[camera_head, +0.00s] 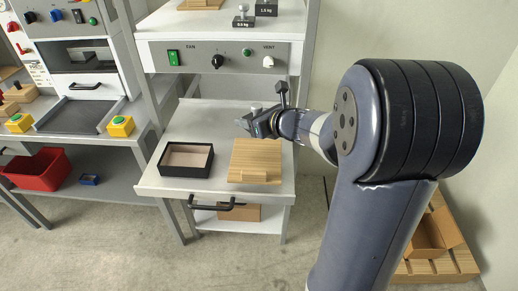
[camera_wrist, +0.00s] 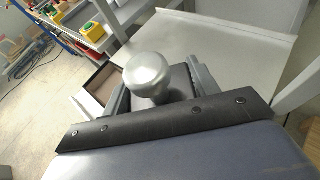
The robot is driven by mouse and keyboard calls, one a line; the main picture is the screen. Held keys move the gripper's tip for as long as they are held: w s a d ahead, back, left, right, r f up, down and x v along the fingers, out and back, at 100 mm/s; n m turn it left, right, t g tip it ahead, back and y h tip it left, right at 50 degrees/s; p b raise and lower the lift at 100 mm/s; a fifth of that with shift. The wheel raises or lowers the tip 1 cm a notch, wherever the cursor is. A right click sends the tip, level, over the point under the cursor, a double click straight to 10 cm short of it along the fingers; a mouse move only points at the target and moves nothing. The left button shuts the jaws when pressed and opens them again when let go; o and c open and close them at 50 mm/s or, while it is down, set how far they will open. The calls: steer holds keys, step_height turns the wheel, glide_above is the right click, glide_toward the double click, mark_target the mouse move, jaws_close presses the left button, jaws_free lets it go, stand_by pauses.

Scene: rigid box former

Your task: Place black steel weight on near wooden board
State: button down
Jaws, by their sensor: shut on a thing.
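My gripper (camera_head: 258,124) is shut on the black steel weight (camera_wrist: 147,72), gripping it below its round silver knob. In the wrist view the weight's dark body between the fingers is mostly hidden by the knob and gripper. The near wooden board (camera_head: 255,158) lies on the white table, with a small raised strip near its front edge. In the head view my gripper appears at the board's back edge; its exact height above the table is hard to tell.
An open black box (camera_head: 164,171) stands left of the board on the white table (camera_head: 210,123). Above is a control panel (camera_head: 220,57), with a shelf holding a 0.5 kg weight (camera_head: 243,19) and a 1.5 kg weight (camera_head: 266,8). A red bin (camera_head: 40,172) stands far left.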

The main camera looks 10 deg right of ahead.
mark_target(253, 151)
steer(key=shift+f+b, duration=0.95)
steer(key=shift+f, duration=3.8)
steer(key=shift+f, duration=0.2)
steer(key=shift+c, duration=2.4)
jaws_free()
steer(key=shift+r, duration=0.15)
steer(key=v, duration=1.2)
